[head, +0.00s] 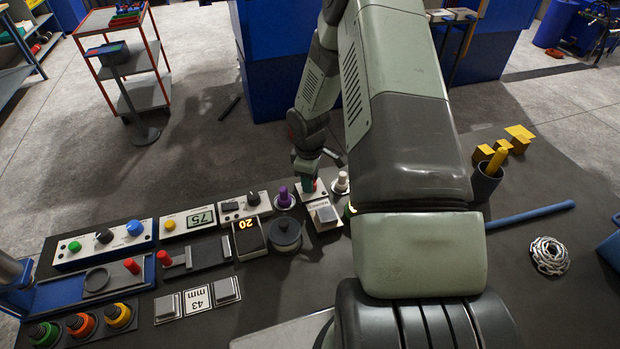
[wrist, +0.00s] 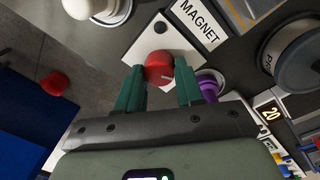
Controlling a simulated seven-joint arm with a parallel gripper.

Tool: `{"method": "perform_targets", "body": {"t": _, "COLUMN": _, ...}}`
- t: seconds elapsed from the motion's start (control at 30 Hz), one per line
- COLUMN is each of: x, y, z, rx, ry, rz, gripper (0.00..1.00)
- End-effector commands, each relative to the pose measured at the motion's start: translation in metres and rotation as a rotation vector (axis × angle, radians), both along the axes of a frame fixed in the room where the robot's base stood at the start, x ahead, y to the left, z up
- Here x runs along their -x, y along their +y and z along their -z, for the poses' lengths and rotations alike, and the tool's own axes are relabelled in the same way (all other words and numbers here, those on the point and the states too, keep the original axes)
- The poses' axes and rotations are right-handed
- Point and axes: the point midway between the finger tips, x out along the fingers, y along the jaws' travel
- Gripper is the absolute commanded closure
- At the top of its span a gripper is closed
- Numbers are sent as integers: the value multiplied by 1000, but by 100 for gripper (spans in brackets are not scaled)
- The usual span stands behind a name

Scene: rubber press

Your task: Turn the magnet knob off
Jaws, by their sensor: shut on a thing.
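The magnet knob (wrist: 158,65) is a red round knob with a pale mark on its face. It sits on a white plate (wrist: 143,32) beside a label reading "MAGNET" (wrist: 197,22) in the wrist view. My gripper (wrist: 159,82) has its two green fingers on either side of the knob, shut on it. In the head view my gripper (head: 311,182) is lowered at the back edge of the bench, and the knob is mostly hidden there.
A purple knob (wrist: 209,86) stands close beside one finger, and a white knob (wrist: 98,8) is on the other side. A dark round pot (head: 285,235) and a display showing 20 (head: 247,225) are nearby. Control boxes (head: 104,245) line the bench's left.

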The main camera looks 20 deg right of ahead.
Motion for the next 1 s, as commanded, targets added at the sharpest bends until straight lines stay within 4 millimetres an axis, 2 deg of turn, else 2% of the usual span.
{"method": "perform_targets", "body": {"t": 0.3, "x": 0, "y": 0, "z": 0, "rx": 0, "ry": 1, "rz": -76, "gripper": 94}}
{"method": "perform_targets", "body": {"t": 0.73, "x": 0, "y": 0, "z": 0, "rx": 1, "ry": 1, "rz": -83, "gripper": 94}}
{"method": "perform_targets", "body": {"t": 0.77, "x": 0, "y": -1, "z": 0, "rx": 1, "ry": 1, "rz": -83, "gripper": 59}}
{"method": "perform_targets", "body": {"t": 0.9, "x": 0, "y": 0, "z": 0, "rx": 1, "ry": 0, "rz": -82, "gripper": 38}}
{"method": "perform_targets", "body": {"t": 1.0, "x": 0, "y": 0, "z": 0, "rx": 1, "ry": 0, "rz": -82, "gripper": 38}}
